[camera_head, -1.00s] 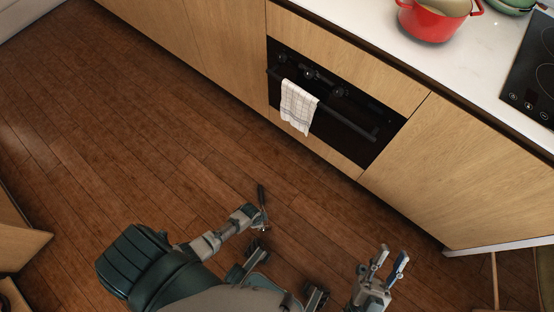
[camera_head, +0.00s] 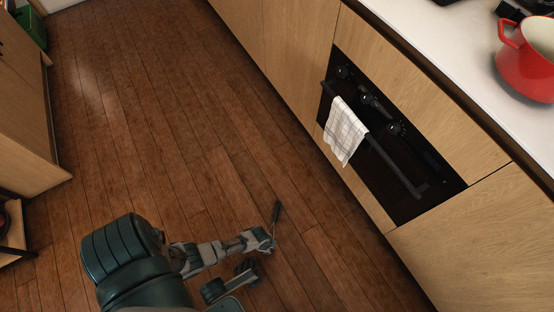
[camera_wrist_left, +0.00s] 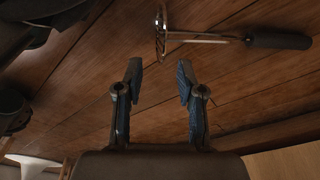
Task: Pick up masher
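The masher shows in the left wrist view, with a black handle (camera_wrist_left: 278,39), a thin metal shaft (camera_wrist_left: 205,38) and a metal head (camera_wrist_left: 160,32). It lies crosswise beyond my left gripper (camera_wrist_left: 159,78), over the wooden floor. The gripper's two fingers are apart, with nothing between them, and the masher head is past the fingertips. In the head view only the dark handle (camera_head: 276,212) shows clearly, just beyond my left gripper (camera_head: 266,240); the masher's head is hard to make out there. My right gripper is out of view.
Cabinets with a black oven (camera_head: 385,150) run along the right, with a checked towel (camera_head: 345,131) on the oven handle. A red pot (camera_head: 527,68) stands on the white counter (camera_head: 450,50). Wooden cabinets (camera_head: 28,150) stand at the left. The floor (camera_head: 150,120) between is clear.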

